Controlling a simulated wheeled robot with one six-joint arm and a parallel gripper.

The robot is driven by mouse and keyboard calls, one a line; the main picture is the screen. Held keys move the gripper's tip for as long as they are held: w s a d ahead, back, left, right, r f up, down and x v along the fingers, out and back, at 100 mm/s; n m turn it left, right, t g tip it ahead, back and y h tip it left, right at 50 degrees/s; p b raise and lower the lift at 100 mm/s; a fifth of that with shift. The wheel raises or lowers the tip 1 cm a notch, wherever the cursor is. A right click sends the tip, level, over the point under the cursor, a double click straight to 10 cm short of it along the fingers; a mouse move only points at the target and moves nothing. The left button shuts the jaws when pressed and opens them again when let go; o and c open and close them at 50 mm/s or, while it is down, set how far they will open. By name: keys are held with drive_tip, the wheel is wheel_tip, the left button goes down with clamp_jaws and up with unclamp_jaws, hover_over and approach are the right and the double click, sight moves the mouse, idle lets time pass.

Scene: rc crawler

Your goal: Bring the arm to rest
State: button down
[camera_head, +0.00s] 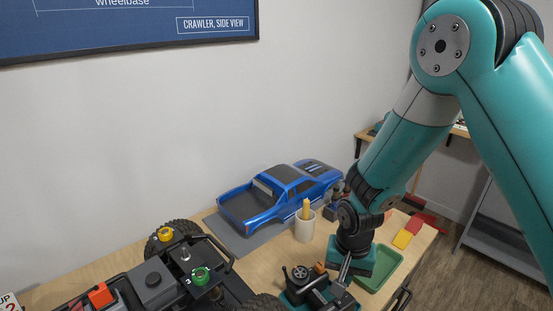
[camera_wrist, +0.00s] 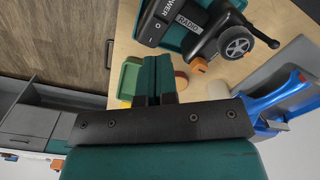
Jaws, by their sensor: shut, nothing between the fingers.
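My teal arm comes down from the upper right in the head view. My gripper (camera_head: 344,270) hangs low over the right part of the workbench (camera_head: 130,262), close to the radio transmitter (camera_head: 313,291). In the wrist view the two fingers of my gripper (camera_wrist: 156,66) are together with nothing between them. The radio transmitter (camera_wrist: 205,32) lies beyond the fingertips there, on a teal holder. I cannot tell how far above the bench the fingertips are.
A green tray (camera_head: 390,266) is right of my gripper. A white cup (camera_head: 304,228) with a yellow-handled tool and a blue truck body (camera_head: 250,206) on a grey mat stand behind. The crawler chassis (camera_head: 150,285) fills the front left. Red and yellow blocks (camera_head: 403,239) lie at the right.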

drive_tip(key=s+a+r+n+y, duration=0.2)
drive_tip(key=s+r+n, duration=0.3)
drive_tip(key=s+r, duration=0.4)
drive_tip(key=s+a+r+n+y, duration=0.2)
drive_tip(key=s+r+n, duration=0.4)
drive_tip(key=r, duration=0.9)
drive_tip(key=s, duration=0.3)
drive_tip(key=shift+s+a+r, duration=0.15)
drive_tip(key=shift+r, duration=0.25)
